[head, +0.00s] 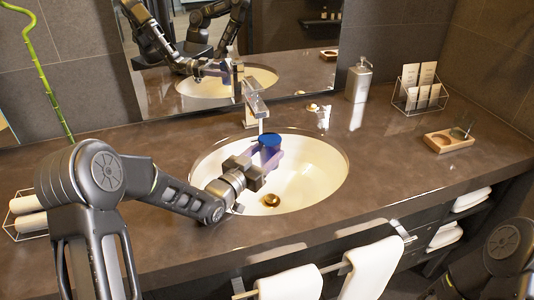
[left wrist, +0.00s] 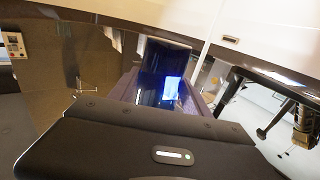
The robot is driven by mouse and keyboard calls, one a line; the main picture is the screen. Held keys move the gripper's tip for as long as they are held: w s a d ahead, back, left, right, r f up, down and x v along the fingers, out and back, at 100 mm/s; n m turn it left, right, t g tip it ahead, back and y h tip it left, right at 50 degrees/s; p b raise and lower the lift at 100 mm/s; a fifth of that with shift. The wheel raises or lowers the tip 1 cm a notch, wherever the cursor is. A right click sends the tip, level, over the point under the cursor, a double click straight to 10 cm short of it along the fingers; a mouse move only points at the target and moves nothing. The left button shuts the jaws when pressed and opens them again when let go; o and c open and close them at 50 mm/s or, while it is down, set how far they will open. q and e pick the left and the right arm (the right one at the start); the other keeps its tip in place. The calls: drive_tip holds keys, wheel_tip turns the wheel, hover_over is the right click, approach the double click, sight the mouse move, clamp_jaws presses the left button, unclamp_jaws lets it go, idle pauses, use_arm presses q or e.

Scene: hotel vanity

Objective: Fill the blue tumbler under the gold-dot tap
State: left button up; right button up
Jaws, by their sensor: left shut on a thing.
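The blue tumbler (head: 270,140) is in my left gripper (head: 266,160), upright or nearly so, above the white basin (head: 322,170). The gripper's fingers are shut around its side. The chrome tap (head: 255,104) stands at the basin's back edge, its spout just above and behind the tumbler. A thin pale line, perhaps water, drops from the spout near the tumbler's far rim. I cannot tell whether it enters. The left wrist view shows the dark blue tumbler (left wrist: 165,72) between the fingers and a pale line beside it. The tumbler's inside is hidden. My right gripper is out of view.
A small gold-coloured thing (head: 313,107) is behind the basin. Towels (head: 372,268) hang in front. The mirror (head: 290,40) rises behind.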

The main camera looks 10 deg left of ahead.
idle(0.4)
use_arm(q)
drive_tip(key=shift+w+a+b, duration=0.4)
drive_tip(key=shift+w, duration=0.25)
drive_tip(key=shift+w+a+b, duration=0.35)
drive_tip(key=shift+w+a, duration=0.05)
drive_tip(key=shift+w, duration=0.25)
drive_tip(key=w+a, duration=0.1)
drive_tip(key=w+b, duration=0.1)
drive_tip(key=w+a, duration=0.1)
drive_tip(key=w, duration=0.1)
drive_tip(key=shift+w+a, duration=0.1)
drive_tip(key=shift+a, duration=0.25)
idle(2.5)
drive_tip(key=s+d+b, duration=0.1)
drive_tip(key=s, duration=0.1)
drive_tip(key=s+d+b, duration=0.1)
drive_tip(key=s+d, duration=0.1)
drive_tip(key=s+d+b, duration=0.1)
drive_tip(key=s, duration=0.2)
drive_tip(key=shift+s+d, duration=0.1)
drive_tip(key=shift+d, duration=0.2)
drive_tip(key=shift+r, duration=0.1)
wheel_tip(320, 180, up, 8)
drive_tip(key=s+d+p, duration=0.1)
drive_tip(key=s+p, duration=0.1)
drive_tip(key=p, duration=0.1)
drive_tip(key=shift+s+d, duration=0.25)
drive_tip(key=shift+d, duration=0.05)
idle(0.3)
